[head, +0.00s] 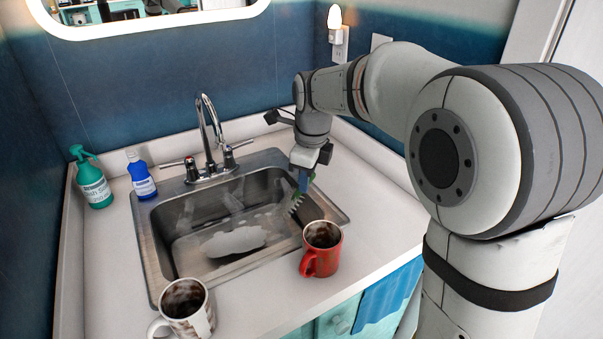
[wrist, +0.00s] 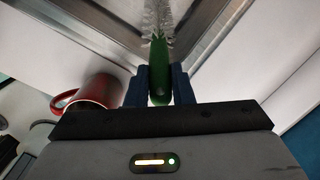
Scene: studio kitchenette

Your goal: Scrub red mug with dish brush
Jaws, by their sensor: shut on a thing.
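The red mug (head: 321,252) stands upright on the counter at the front right corner of the sink, with dark residue inside. It also shows in the wrist view (wrist: 101,90), left of my gripper. My gripper (head: 303,180) is over the right rim of the sink, behind the mug. In the wrist view its blue fingers (wrist: 160,88) are shut on the green handle of the dish brush (wrist: 159,60). The brush's bristles (head: 296,205) point down toward the sink, apart from the mug as far as I can tell.
The steel sink (head: 160,250) holds a whitish patch, perhaps suds. A patterned mug (head: 196,325) stands at the front left. A green spray bottle (head: 95,185) and a blue bottle (head: 141,178) stand left of the faucet (head: 208,125). A blue towel (head: 385,298) hangs in front.

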